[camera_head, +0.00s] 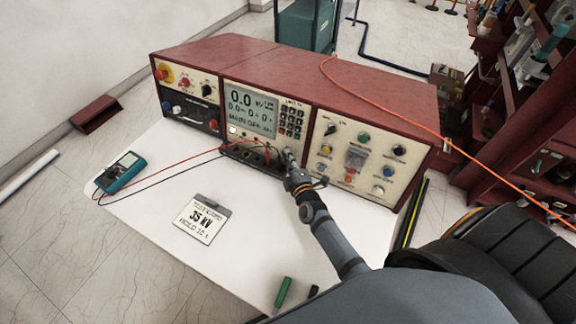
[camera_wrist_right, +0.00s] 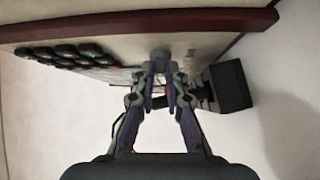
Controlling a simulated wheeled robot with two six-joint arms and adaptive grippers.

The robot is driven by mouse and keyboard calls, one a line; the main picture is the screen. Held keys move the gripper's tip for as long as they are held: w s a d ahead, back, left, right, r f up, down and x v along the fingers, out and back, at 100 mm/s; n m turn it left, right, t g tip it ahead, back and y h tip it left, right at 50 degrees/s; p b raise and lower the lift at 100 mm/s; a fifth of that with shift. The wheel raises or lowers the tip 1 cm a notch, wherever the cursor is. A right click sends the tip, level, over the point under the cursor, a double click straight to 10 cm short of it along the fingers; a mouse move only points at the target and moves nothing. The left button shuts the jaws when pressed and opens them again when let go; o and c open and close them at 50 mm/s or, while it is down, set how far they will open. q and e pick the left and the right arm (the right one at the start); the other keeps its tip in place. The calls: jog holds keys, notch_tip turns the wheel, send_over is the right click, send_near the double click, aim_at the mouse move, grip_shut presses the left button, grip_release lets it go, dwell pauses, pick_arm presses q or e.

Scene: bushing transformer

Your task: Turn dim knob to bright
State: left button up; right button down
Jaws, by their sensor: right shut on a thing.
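The red test console has a middle panel with a lit display (camera_head: 251,108) reading 0.0. My right gripper (camera_head: 289,160) reaches the lower right of this panel, beside the keypad (camera_head: 292,118). In the right wrist view, the fingertips of my right gripper (camera_wrist_right: 161,82) are closed on a small grey knob (camera_wrist_right: 160,55) that stands out from the panel face. This appears to be the dim knob. The fingers hide most of it in the head view, and its pointer and label cannot be read. My left gripper is not in view.
The right panel (camera_head: 359,155) has several knobs and buttons close to my gripper. Red and black leads run from the middle panel to a teal multimeter (camera_head: 121,172). A 35 kV card (camera_head: 202,219) and a green marker (camera_head: 283,292) lie on the white table (camera_head: 150,240).

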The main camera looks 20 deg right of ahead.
jog(key=shift+f, duration=0.1)
jog(key=c, duration=1.4)
grip_release()
jog(key=shift+s, duration=0.15)
jog(key=s, duration=0.4)
jog(key=s+a, duration=0.1)
jog(key=s, duration=0.2)
jog(key=s+r, duration=0.1)
jog(key=s, duration=0.3)
jog(key=shift+s+a, duration=0.15)
jog(key=shift+s, duration=0.2)
